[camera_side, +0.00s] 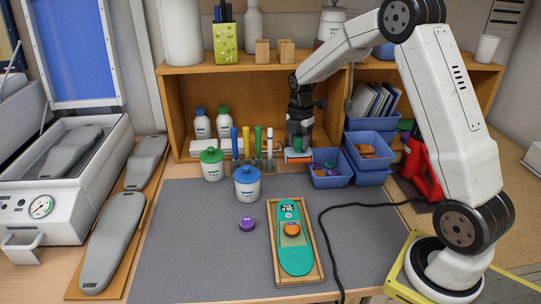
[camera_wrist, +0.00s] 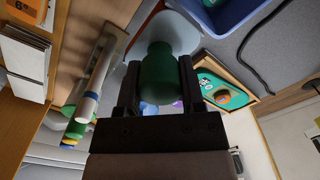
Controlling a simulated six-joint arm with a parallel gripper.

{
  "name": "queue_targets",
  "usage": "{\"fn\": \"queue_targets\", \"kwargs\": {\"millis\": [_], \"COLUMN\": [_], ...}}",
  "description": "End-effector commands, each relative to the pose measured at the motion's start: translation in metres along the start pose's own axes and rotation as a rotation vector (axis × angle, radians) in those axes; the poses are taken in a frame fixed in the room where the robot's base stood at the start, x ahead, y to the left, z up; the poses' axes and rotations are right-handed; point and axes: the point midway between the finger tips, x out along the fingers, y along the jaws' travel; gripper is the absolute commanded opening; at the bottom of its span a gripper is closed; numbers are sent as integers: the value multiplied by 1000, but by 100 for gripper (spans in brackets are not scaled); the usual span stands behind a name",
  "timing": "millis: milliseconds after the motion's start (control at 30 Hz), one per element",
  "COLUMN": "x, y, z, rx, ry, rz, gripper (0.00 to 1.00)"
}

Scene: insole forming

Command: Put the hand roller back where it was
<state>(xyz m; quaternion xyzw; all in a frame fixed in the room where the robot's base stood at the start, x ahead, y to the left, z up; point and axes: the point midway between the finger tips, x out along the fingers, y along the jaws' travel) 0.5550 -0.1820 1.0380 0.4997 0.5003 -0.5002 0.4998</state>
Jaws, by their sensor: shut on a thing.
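My gripper (camera_side: 298,138) points down at the front edge of the wooden shelf unit, right of the marker stand. It is shut on the green handle of the hand roller. In the wrist view the green handle (camera_wrist: 158,75) sits between the two fingers of my gripper (camera_wrist: 160,85). The rest of the roller is mostly hidden. Just below my gripper in the side view is a small orange, white and blue item (camera_side: 298,157). I cannot tell whether it touches the roller or belongs to it.
Several markers (camera_side: 257,140) stand close left of my gripper. Blue bins (camera_side: 328,180) stand close right. A blue-lidded jar (camera_side: 247,185) and green-lidded jar (camera_side: 211,165) stand in front left. A wooden tray (camera_side: 274,250) holds a green insole. The grey mat (camera_side: 200,270) has free room.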

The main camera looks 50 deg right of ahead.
Motion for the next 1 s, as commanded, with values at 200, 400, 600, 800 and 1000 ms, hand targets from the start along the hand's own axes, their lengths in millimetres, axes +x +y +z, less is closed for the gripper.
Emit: {"fn": "queue_targets", "kwargs": {"millis": [200, 400, 600, 800, 1000], "x": [20, 28, 29, 39, 60], "y": [17, 24, 25, 29, 29], "z": [6, 8, 8, 10, 9], "rx": [0, 0, 0, 0, 0], "ry": [-1, -1, -1, 0, -1], "rz": [2, 3, 3, 1, 1], "gripper": [0, 0, 0, 0, 0]}}
